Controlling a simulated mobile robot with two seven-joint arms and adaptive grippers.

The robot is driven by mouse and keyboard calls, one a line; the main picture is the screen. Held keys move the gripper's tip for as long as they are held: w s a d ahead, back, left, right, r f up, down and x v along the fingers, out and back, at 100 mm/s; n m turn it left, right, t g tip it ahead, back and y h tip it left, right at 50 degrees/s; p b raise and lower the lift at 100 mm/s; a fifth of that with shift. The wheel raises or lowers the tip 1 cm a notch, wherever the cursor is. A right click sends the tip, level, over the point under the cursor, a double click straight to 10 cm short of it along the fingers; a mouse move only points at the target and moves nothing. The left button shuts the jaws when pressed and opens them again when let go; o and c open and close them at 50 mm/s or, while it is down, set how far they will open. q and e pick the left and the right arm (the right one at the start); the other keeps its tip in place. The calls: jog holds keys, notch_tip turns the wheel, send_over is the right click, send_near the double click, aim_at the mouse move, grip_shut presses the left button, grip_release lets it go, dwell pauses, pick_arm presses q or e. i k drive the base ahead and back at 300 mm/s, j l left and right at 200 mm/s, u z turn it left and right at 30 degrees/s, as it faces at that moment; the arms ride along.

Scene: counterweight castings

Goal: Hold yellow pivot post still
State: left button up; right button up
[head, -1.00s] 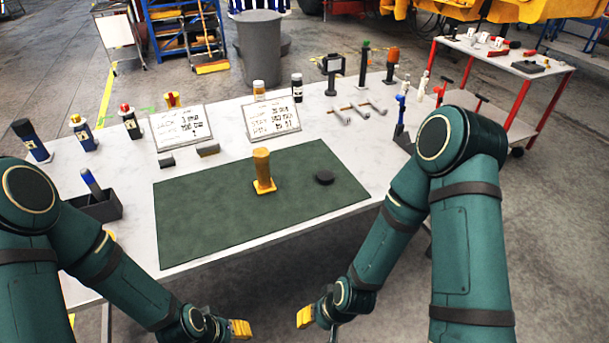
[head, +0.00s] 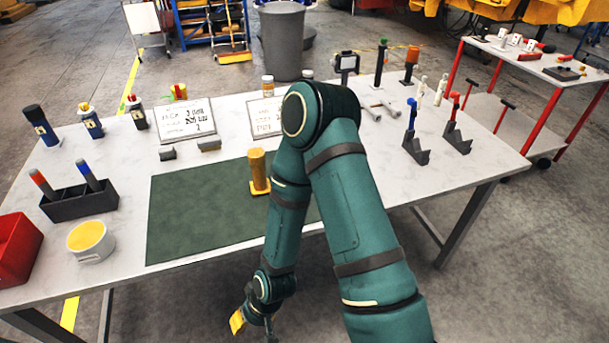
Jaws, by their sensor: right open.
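The yellow pivot post (head: 257,165) stands upright on its flat yellow base on the green mat (head: 190,215). My right forearm passes just right of it in the picture and may cover the edge of its base. My right gripper (head: 250,324) is low in the picture, in front of the table's near edge and well apart from the post. It is open, with one yellow fingertip showing clearly and nothing held. My left gripper is not in view.
A dark holder (head: 80,203) with two markers, a white tub with a yellow top (head: 90,240) and a red bin (head: 17,248) stand at the left. Two text signs (head: 187,119) stand behind the mat. Dark stands (head: 457,137) are at the right. My right arm hides the mat's right part.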

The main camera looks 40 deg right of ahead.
aim_at(260, 185)
jog(key=k+l+u, duration=0.2)
jog(key=l, duration=0.3)
jog(key=l+u, duration=0.2)
jog(key=l, duration=0.3)
jog(key=k+l, duration=0.1)
jog(key=l, duration=0.3)
jog(key=k+l, duration=0.1)
jog(key=l, duration=0.35)
